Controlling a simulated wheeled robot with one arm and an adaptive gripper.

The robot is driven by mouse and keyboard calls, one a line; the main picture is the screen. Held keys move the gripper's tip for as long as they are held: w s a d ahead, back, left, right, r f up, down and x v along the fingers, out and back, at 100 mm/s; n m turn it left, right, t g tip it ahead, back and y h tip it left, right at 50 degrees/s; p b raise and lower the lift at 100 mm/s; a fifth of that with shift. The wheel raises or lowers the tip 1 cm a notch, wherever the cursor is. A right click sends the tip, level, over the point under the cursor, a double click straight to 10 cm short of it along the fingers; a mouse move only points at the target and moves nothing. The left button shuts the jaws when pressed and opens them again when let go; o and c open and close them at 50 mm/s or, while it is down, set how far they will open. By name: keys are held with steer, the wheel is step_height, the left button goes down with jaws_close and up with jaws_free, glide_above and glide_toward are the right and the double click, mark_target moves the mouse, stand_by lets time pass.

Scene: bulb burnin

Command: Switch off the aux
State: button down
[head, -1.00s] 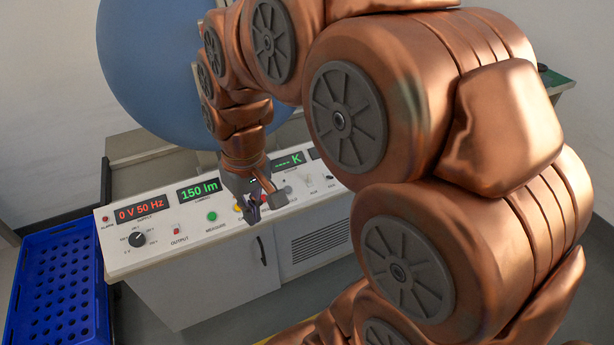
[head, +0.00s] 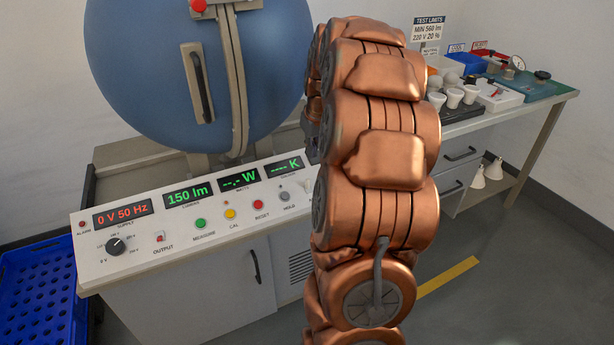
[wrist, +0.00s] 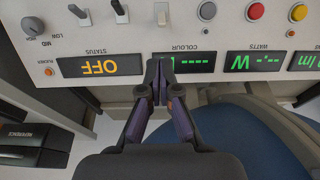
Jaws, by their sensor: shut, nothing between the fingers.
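In the wrist view, which shows the console upside down, my gripper (wrist: 158,82) is shut and empty. Its fingertips are at the edge of the console front, below a small white toggle switch (wrist: 161,14). Two more toggle switches stand to the left, one (wrist: 118,9) and another (wrist: 78,12) nearer the knob. I cannot read an aux label on any of them, nor tell whether the fingertips touch the panel. The status display (wrist: 99,66) reads OFF.
The console (head: 150,262) shows 0 V 50 Hz and 150 lm, with coloured buttons along its front. A large blue sphere (head: 140,80) stands behind it. A blue crate (head: 40,290) is at left. A bench with bulbs (head: 453,98) is at right.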

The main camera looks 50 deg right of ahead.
mark_target(308, 184)
steer(key=shift+f, duration=0.1)
steer(key=x, duration=0.9)
steer(key=shift+w+f, duration=0.2)
steer(key=shift+f, duration=0.15)
